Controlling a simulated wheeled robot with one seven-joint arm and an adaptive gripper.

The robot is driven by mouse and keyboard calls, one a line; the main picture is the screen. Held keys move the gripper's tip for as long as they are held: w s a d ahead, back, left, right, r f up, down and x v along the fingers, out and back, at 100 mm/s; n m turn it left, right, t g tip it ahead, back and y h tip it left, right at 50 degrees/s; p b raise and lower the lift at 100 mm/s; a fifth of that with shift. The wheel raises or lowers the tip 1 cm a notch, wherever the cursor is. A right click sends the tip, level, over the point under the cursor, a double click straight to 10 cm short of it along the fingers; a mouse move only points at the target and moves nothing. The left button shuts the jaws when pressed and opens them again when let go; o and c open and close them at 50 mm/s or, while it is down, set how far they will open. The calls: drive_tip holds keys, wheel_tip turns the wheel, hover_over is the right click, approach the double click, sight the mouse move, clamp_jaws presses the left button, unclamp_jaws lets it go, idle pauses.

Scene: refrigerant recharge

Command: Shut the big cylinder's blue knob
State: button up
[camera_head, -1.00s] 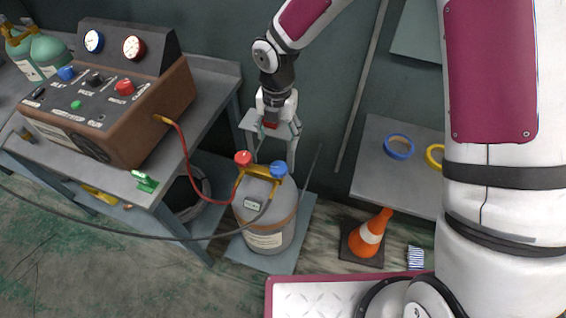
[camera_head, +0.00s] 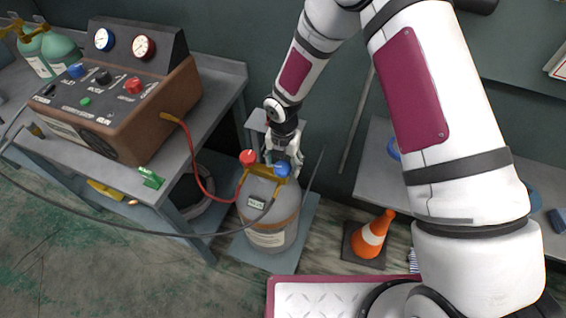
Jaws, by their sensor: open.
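The big cylinder (camera_head: 270,222) is grey and stands upright on a flat plate on the floor. On its top are a blue knob (camera_head: 282,169) at the right and a red knob (camera_head: 249,157) at the left, with a brass-coloured fitting between them. My gripper (camera_head: 283,165) is open and points down at the blue knob, just behind or over it. The fingers partly overlap the knob in the picture, and I cannot tell whether they touch it.
A red hose (camera_head: 196,160) runs from the brown recharge unit (camera_head: 150,125) to the cylinder, and a dark hose (camera_head: 150,233) crosses to it from the left. An orange cone (camera_head: 371,238) stands to the right. A grey bench (camera_head: 236,80) is at the left.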

drive_tip(key=shift+c, duration=0.3)
drive_tip(key=c, duration=1.1)
drive_tip(key=m+b, duration=0.1)
drive_tip(key=m, duration=0.4)
drive_tip(key=shift+b, duration=0.35)
drive_tip(key=m+b, duration=0.1)
drive_tip(key=m, duration=0.4)
drive_tip(key=shift+d, duration=0.1)
drive_tip(key=m, duration=0.5)
drive_tip(key=shift+s+m+b, duration=0.1)
drive_tip(key=shift+m+b, duration=0.3)
drive_tip(key=m, duration=0.5)
drive_tip(key=shift+s, duration=0.1)
